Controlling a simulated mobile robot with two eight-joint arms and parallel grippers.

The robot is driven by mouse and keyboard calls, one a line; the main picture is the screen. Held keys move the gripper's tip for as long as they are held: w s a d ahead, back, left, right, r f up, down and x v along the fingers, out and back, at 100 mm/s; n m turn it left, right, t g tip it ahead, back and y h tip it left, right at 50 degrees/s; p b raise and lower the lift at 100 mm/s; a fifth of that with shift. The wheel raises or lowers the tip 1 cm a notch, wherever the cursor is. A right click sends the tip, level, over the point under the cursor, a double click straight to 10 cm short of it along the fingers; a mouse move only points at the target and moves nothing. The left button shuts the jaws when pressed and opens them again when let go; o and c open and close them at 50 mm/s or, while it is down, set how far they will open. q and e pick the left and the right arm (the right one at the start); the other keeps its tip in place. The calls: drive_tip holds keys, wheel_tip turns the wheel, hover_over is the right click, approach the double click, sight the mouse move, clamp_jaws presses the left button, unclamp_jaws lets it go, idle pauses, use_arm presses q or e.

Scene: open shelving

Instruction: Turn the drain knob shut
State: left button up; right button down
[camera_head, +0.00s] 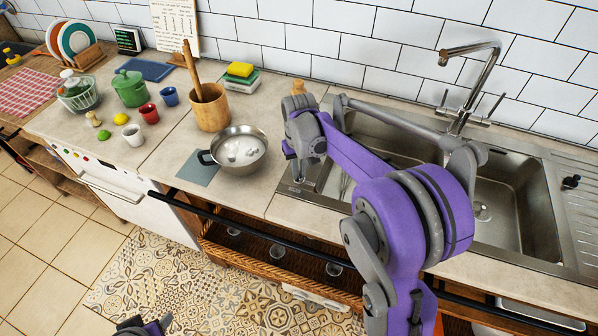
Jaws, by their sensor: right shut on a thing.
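The steel sink (519,231) is set into the counter on the right, with two basins. A small black knob (571,182) stands on its right side, between the basin and the ribbed drainboard; I cannot tell which way it is turned. My right gripper (298,172) points down at the sink's left front rim, far from this knob. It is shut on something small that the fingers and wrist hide. My right forearm covers much of the left basin. A grey and purple part of my left arm (145,326) shows at the bottom edge; its jaws cannot be made out.
The faucet (466,82) rises behind the sink. A steel pot (238,150) and a wooden utensil holder (209,107) stand left of my right gripper. A sponge (240,69) lies behind them. Cups and a green pot (130,88) are farther left. A black rail (230,218) runs along the counter front.

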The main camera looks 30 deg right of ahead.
drive_tip(key=n+b, duration=0.1)
drive_tip(key=n, duration=0.4)
drive_tip(key=shift+n, duration=2.5)
drive_tip(key=c, duration=0.9)
unclamp_jaws()
wheel_tip(320, 180, up, 11)
drive_tip(key=shift+s, duration=0.1)
